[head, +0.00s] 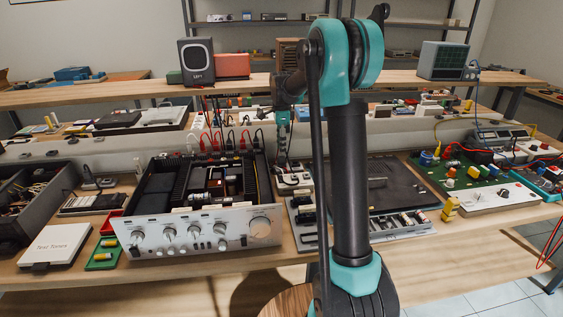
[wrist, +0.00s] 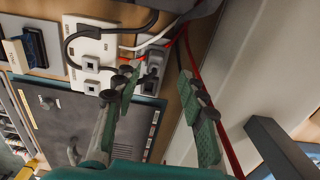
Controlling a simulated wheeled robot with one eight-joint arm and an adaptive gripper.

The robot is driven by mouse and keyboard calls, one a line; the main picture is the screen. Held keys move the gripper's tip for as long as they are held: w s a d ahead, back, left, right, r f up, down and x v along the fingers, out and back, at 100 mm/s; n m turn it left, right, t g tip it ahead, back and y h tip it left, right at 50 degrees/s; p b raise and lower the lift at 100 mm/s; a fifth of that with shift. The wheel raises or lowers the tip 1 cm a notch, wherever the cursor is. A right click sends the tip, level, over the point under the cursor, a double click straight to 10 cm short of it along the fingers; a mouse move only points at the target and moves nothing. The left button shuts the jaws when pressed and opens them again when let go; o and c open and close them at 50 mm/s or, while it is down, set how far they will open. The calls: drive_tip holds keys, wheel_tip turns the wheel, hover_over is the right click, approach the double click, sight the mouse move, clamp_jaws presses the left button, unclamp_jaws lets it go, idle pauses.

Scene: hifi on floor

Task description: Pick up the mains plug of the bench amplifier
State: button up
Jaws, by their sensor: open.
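The bench amplifier (head: 200,232) stands on the bench at left of centre in the head view, with a silver front panel and its top open. My gripper (head: 283,160) points down just right of the amplifier's back. In the wrist view my gripper (wrist: 160,88) is open, its two green-padded fingers apart with nothing held between them. Beyond the fingertips lies a white socket board (wrist: 93,45) with a black cable, a white cable and red leads. A grey block (wrist: 153,65) sits at its right edge, partly behind the left finger. I cannot tell which piece is the amplifier's mains plug.
A dark flat panel (head: 385,185) lies right of my arm, with a parts tray (head: 400,222) in front. A green circuit board (head: 465,175) is farther right. A white box (head: 55,245) lies at left. Red and black leads rise behind the amplifier. A raised shelf (head: 120,95) runs behind.

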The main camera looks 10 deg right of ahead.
sight(282, 157)
drive_tip(key=shift+s+f, duration=0.2)
drive_tip(key=shift+f, duration=1.1)
drive_tip(key=shift+s+f, duration=0.15)
drive_tip(key=shift+f, duration=1.1)
clamp_jaws()
